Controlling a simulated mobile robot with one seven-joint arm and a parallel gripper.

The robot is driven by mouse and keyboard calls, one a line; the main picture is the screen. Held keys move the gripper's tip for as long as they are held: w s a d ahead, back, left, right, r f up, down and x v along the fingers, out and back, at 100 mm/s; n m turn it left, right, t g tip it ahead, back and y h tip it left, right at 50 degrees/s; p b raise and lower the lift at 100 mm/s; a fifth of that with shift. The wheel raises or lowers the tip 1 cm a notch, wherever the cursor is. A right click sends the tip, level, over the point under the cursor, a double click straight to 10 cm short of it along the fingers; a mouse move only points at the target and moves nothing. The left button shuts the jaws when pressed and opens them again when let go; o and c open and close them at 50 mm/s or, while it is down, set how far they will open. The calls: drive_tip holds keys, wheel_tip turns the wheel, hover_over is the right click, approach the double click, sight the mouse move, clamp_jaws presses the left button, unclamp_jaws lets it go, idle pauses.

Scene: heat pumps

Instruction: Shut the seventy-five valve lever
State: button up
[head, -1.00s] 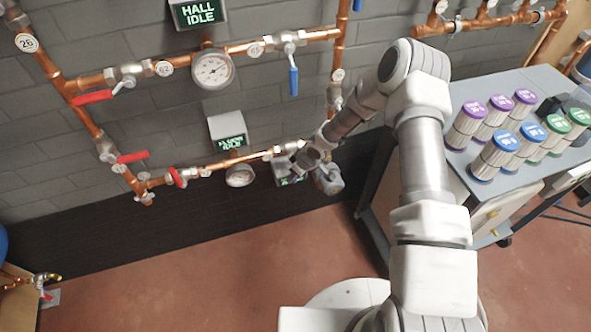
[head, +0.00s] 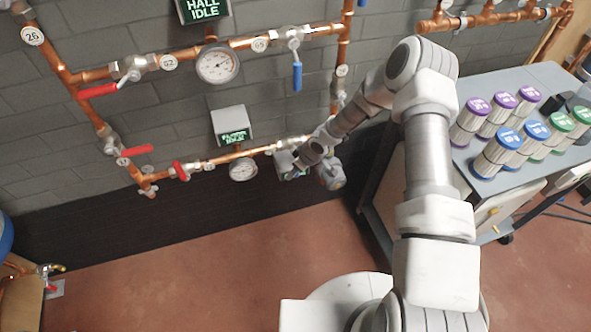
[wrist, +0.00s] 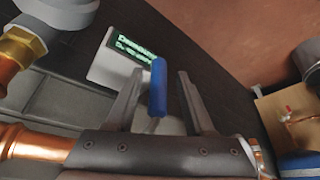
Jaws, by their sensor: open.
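A blue valve lever (wrist: 158,88) stands between the two fingers of my gripper (wrist: 160,74) in the wrist view. The fingers are apart, and a gap shows on either side of the lever. Its lower end meets a pale metal part near the gripper's dark body. In the head view my gripper (head: 290,163) is at the right end of the lower copper pipe (head: 262,151), where my wrist hides the valve. I cannot read a seventy-five tag in either view.
A small lit display (wrist: 118,58) sits beyond the fingers. Above are another blue lever (head: 297,76) and a gauge (head: 218,65). Red levers (head: 98,90) are at left. A grey cart (head: 545,82) with several capped cylinders stands right. The floor (head: 215,270) in front is clear.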

drive_tip(key=p+v, duration=0.4)
drive_tip(key=v, duration=1.3)
drive_tip(key=shift+r+p, duration=0.25)
drive_tip(key=shift+p, duration=0.05)
drive_tip(key=s+d+r+m+h+p, duration=0.15)
drive_tip(key=d+r, duration=0.25)
drive_tip(key=r, duration=0.5)
drive_tip(key=s+d+r+m+t+h+p, duration=0.1)
drive_tip(key=s+d+r+m+h, duration=0.2)
drive_tip(key=r, duration=0.6)
drive_tip(key=s+d+r+h+p, duration=0.1)
drive_tip(key=s+d+r, duration=0.1)
drive_tip(key=d+r, duration=0.5)
drive_tip(key=s+a+r+m+t+y+p, duration=0.1)
drive_tip(key=s+r+m+p, duration=0.1)
drive_tip(key=s+r, duration=0.7)
drive_tip(key=s+a+r+m+t+p, duration=0.1)
drive_tip(key=s+r+m, duration=0.3)
drive_tip(key=s+r, duration=0.5)
drive_tip(key=shift+s+a+r+y+p, duration=0.25)
drive_tip(key=shift+s+a+y+p, duration=0.1)
drive_tip(key=shift+a+p, duration=0.25)
